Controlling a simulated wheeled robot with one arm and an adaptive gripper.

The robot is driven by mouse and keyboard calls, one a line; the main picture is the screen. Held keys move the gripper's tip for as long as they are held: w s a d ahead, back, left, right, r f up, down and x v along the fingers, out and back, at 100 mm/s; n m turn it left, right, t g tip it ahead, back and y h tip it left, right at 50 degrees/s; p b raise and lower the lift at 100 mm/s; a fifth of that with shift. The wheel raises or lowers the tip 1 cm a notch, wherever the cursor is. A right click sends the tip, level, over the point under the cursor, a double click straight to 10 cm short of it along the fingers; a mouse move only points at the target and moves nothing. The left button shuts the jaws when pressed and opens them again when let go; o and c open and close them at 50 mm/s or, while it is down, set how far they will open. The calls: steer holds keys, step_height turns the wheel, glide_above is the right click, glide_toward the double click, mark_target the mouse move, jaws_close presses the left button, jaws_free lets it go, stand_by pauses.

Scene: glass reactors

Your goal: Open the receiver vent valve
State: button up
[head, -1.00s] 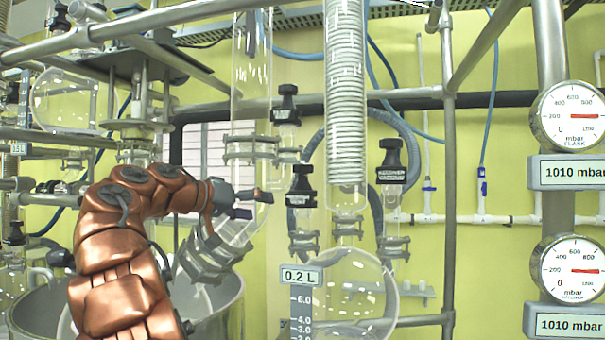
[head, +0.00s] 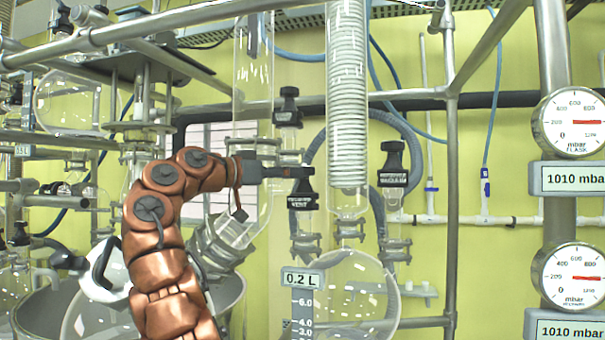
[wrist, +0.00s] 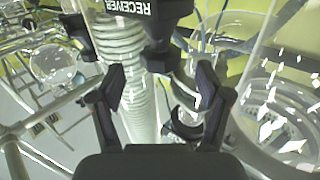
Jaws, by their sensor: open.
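The receiver vent valve (head: 303,198) is a black valve with a white-lettered label, left of the coiled glass condenser. My gripper (head: 285,172) reaches it from the left, level with its top knob, and overlaps it in the head view. In the wrist view, my gripper (wrist: 161,84) is open, with its two dark fingers apart. The black valve (wrist: 158,48) shows upside down at the top, its "RECEIVER" lettering cut by the frame edge. Its narrow black part lies in line with the gap between the fingers. I cannot tell whether a finger touches it.
The similar black receiver vacuum valve (head: 392,170) stands to the right, beyond the coiled condenser (head: 346,110). Another black valve (head: 289,108) is above and behind. A round glass receiver flask (head: 355,290) hangs below. Metal rails and two gauges (head: 572,122) stand to the right.

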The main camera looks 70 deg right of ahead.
steer(key=shift+p+x, duration=0.4)
steer(key=shift+x, duration=2.25)
steer(key=c, duration=1.2)
steer(key=shift+o, duration=0.2)
steer(key=shift+f+b, duration=0.15)
steer(key=shift+b, duration=0.2)
